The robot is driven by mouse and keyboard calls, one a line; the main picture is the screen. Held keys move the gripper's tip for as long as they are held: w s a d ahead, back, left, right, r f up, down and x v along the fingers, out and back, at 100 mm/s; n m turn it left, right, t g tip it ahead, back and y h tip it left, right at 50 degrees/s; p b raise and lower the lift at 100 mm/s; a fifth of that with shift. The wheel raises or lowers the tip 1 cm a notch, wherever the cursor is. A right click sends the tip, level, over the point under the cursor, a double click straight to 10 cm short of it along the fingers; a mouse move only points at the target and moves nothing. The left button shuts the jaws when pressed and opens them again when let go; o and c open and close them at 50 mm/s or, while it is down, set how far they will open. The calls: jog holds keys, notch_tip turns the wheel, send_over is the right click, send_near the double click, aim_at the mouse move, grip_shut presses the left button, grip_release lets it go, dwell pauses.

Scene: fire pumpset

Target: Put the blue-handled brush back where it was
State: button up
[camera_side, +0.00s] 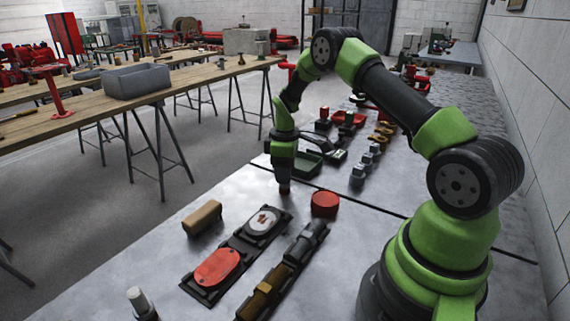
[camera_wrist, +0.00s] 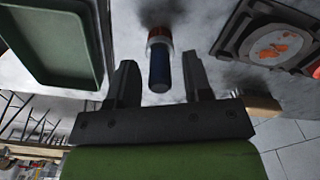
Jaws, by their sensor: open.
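The blue-handled brush (camera_wrist: 160,70) shows in the wrist view, with its handle end toward me, a pale band and an orange-brown part beyond it. My gripper (camera_wrist: 157,62) is open, with one finger on each side of the blue handle and a visible gap on both sides. In the side view my gripper (camera_side: 284,180) points down, low over the metal table (camera_side: 170,270). A small dark red shape shows at its tip there. The brush cannot be made out clearly in that view.
A green tray (camera_wrist: 55,40) lies to the left in the wrist view. A plate with a white oval (camera_side: 264,221) and a red oval (camera_side: 217,267) lies in front of my gripper. A red round puck (camera_side: 325,204) and a tan block (camera_side: 202,217) are near.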

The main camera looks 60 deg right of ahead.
notch_tip(320, 180, up, 12)
jog(key=s+a+r+m+t, duration=0.2)
jog(key=s+a+r, duration=0.1)
jog(key=a+r, duration=0.6)
jog(key=s+a+r+m+t+y, duration=0.1)
jog(key=s+a+r+m+t, duration=0.1)
jog(key=s+a, duration=0.3)
jog(key=s+a+r+m+t+y, duration=0.1)
jog(key=s+a+r+m+t, duration=0.2)
jog(key=s, duration=1)
jog(key=a+m, duration=0.1)
jog(key=a, duration=0.2)
jog(key=shift+a+r+m, duration=0.15)
jog(key=shift+r+m, duration=0.15)
jog(key=shift+r, duration=0.05)
